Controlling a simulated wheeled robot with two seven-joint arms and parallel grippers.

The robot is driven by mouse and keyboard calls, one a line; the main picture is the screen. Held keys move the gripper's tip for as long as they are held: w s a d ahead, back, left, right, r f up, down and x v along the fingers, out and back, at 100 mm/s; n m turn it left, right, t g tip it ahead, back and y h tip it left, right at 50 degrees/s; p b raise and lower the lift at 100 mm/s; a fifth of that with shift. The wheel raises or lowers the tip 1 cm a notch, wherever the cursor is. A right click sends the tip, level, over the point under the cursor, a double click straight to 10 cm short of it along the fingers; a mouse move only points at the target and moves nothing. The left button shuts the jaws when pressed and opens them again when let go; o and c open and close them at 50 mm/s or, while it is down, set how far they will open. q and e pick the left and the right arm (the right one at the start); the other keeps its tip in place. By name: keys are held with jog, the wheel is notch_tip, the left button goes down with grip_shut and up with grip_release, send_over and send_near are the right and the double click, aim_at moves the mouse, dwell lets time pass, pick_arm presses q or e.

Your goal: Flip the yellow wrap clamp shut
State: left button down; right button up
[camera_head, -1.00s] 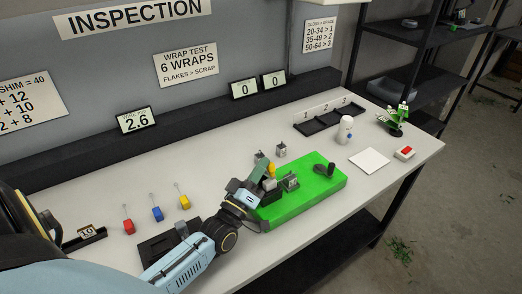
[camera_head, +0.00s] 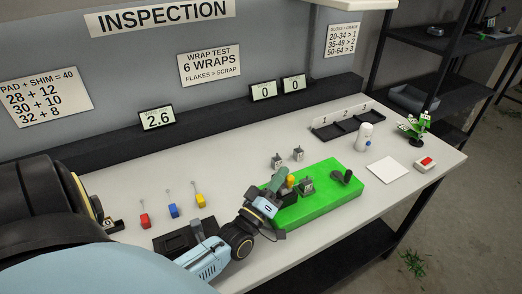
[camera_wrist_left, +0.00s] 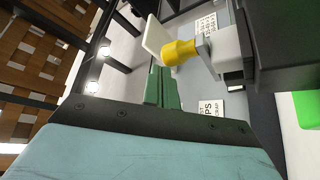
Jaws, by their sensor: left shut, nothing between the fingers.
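The yellow clamp handle (camera_head: 290,180) stands up at the left part of the bright green fixture base (camera_head: 340,194). In the left wrist view the yellow grip (camera_wrist_left: 180,52) sits on a grey arm, just beyond and to the right of my fingertips. My left gripper (camera_head: 278,179) is shut and empty, its green fingers close beside the yellow handle on its left. The shut fingers also show in the left wrist view (camera_wrist_left: 162,87). Whether they touch the handle I cannot tell. The clamp's lower part is partly hidden by my gripper. My right gripper is not in view.
A grey metal block (camera_head: 307,186) and a black crank (camera_head: 345,176) stand on the fixture. Two small grey blocks (camera_head: 298,154) lie behind it.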

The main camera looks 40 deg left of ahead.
pick_arm(q)
notch_tip(320, 180, up, 10)
jog(key=p, duration=0.1)
dwell(0.4)
dwell(0.5)
